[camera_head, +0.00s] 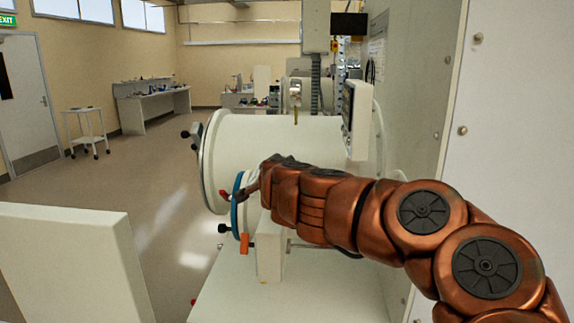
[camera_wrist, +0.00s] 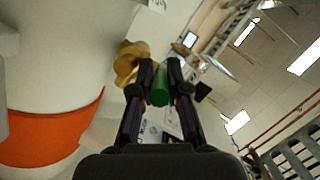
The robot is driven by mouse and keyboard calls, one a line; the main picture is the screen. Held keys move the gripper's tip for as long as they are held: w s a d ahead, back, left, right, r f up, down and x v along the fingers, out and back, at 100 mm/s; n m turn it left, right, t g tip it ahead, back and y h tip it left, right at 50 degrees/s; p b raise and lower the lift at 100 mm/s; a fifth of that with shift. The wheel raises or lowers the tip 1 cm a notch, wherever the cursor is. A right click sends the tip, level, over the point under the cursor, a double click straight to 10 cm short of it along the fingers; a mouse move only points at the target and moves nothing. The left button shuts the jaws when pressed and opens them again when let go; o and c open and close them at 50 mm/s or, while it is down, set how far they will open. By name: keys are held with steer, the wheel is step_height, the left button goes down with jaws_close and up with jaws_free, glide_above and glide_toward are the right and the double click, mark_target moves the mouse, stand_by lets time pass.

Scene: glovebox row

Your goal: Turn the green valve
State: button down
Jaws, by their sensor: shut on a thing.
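The green valve's handle (camera_wrist: 160,92) shows in the wrist view as a short green bar between my fingers. A brass fitting (camera_wrist: 129,62) is just left of it, against the pale cylinder. My gripper (camera_wrist: 160,68) is shut on the green handle, with one dark finger on each side. In the head view my copper arm reaches left in front of the white cylindrical chamber (camera_head: 270,140). The green valve cannot be made out there, and my arm hides part of the chamber's side.
An orange handle (camera_head: 244,243) and a blue ring (camera_head: 236,205) are near my wrist at the chamber's front. A small screen box (camera_head: 356,118) is above my arm. A white panel (camera_head: 70,265) stands at the lower left. A cart (camera_head: 85,125) is far back; open floor lies between.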

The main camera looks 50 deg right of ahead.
steer(key=shift+f, duration=0.1)
stand_by(0.5)
steer(key=c, duration=1.2)
jaws_free()
steer(key=shift+o, duration=0.2)
steer(key=shift+s, duration=0.15)
steer(key=v, duration=0.8)
steer(key=shift+n, duration=0.3)
